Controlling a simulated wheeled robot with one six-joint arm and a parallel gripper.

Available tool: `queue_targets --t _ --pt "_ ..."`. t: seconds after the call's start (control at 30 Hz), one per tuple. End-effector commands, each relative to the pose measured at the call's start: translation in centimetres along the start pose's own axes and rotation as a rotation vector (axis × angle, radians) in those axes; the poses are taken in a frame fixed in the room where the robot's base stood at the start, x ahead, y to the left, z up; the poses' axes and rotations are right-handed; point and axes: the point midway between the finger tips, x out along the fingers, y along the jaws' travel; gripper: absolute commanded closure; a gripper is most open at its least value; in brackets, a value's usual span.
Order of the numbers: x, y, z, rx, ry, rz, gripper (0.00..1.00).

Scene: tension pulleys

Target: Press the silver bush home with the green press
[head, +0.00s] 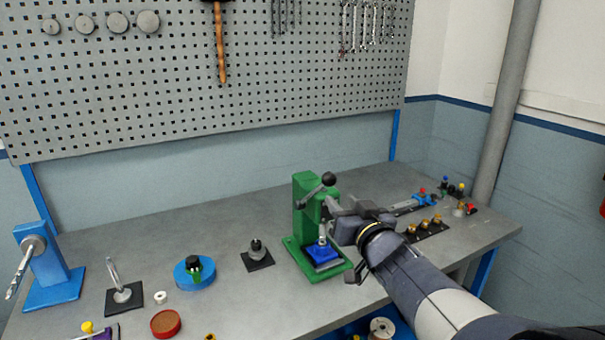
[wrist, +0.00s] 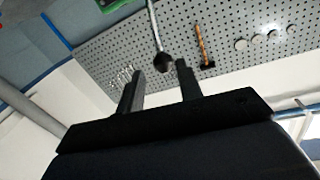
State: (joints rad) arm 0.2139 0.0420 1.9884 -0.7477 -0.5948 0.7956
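The green press (head: 303,215) stands on the bench in the head view, with its lever ending in a black ball (head: 328,179). A blue block (head: 322,254) sits on the press base. A small silver part (head: 322,240) stands on top of it; I cannot tell whether this is the bush or how deep it sits. My gripper (head: 335,208) is at the right side of the press. In the wrist view its two fingers (wrist: 160,78) are apart, with the lever ball (wrist: 163,62) showing between their tips. I cannot tell whether they touch it.
A black post on a plate (head: 257,254) and a blue round fixture (head: 194,272) stand left of the press. A dark rack with brass parts (head: 425,228) lies to its right. A pegboard (head: 200,90) with tools rises behind. Bare bench lies behind the press.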

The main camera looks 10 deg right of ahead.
Motion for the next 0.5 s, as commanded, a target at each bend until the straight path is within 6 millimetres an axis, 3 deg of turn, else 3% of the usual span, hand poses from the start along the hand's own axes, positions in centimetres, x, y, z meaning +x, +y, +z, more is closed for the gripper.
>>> queue_targets --t 0.17,0.5 --pt "1.8 0.0 0.1 0.001 -0.001 -0.002 0.66" --pt "7.5 0.0 0.1 0.001 -0.002 0.000 0.66"
